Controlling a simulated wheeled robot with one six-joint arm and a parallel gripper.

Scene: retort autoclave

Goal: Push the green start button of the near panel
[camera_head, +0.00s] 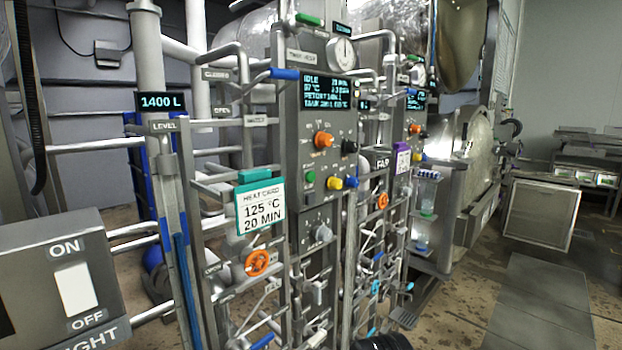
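The near panel (296,150) is a tall grey control box in the middle of the camera_head view. Nothing covers the green button. An orange knob (323,140) and a black knob (349,147) are above these buttons. The lit display (326,92) at the top reads IDLE on its first line. My gripper is not in view. A dark rounded part shows at the bottom edge; I cannot tell what it is.
A heat card (261,208) reading 125 °C, 20 MIN hangs left of the panel, above an orange handwheel (257,263). Pipes and valves crowd both sides. A second panel (416,130) stands farther back. A light switch box (70,285) is at left. Floor (540,290) is open at right.

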